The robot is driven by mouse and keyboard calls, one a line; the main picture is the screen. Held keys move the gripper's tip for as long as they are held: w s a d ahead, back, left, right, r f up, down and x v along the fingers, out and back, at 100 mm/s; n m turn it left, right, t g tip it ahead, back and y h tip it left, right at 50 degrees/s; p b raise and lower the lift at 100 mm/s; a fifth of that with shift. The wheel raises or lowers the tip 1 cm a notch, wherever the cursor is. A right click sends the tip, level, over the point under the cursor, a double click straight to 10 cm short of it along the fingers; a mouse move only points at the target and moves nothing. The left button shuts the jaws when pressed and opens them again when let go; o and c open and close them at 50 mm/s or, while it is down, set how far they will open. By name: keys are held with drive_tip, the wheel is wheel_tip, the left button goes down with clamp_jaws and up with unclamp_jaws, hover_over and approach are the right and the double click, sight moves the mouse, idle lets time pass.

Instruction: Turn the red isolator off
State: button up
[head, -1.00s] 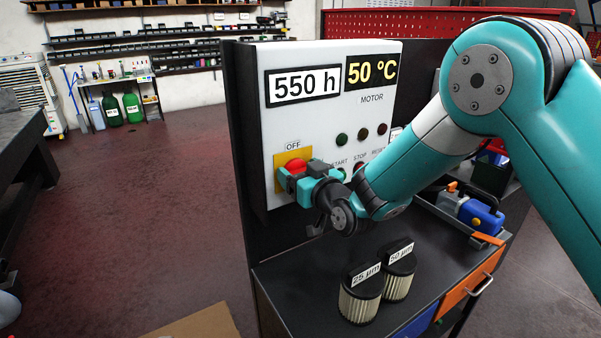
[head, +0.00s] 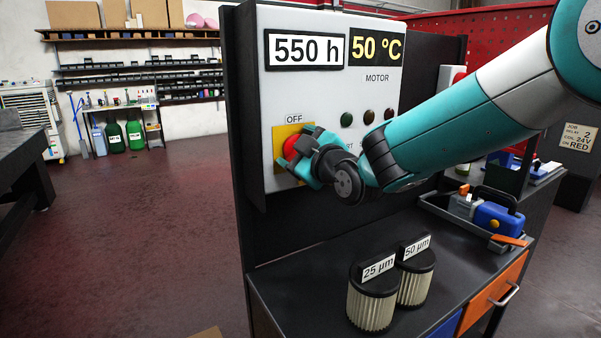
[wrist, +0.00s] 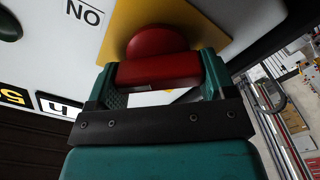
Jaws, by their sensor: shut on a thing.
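The red isolator (head: 291,147) is a rotary knob on a yellow plate (head: 280,134) on the light grey panel, with an OFF label (head: 294,119) above the plate. My gripper (head: 303,155) is at the knob. In the wrist view, my gripper's (wrist: 158,70) teal fingers are shut on the red bar of the isolator (wrist: 160,42), one at each end. An upside-down ON label (wrist: 84,13) shows beside the yellow plate there. My gripper hides part of the knob and plate in the head view.
Two filters (head: 372,300) (head: 416,270) stand on the dark bench below the panel. A grey tray (head: 440,209) with a blue tool (head: 497,217) lies at the right. Round indicators (head: 346,119) sit on the panel, close to my forearm. The floor at the left is clear.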

drive_tip(key=n+b, duration=0.2)
drive_tip(key=b, duration=0.1)
drive_tip(key=f+n+b, duration=0.1)
drive_tip(key=n+b, duration=0.2)
drive_tip(key=shift+s+a+n+b, duration=0.1)
drive_tip(key=shift+n+b, duration=0.2)
drive_tip(key=shift+b, duration=0.05)
drive_tip(key=shift+r+n+b, duration=0.15)
drive_tip(key=shift+n+b, duration=1.5)
drive_tip(key=shift+n, duration=0.15)
drive_tip(key=o, duration=0.9)
drive_tip(key=b+v, duration=0.3)
drive_tip(key=v, duration=1.4)
drive_tip(key=shift+s, duration=0.2)
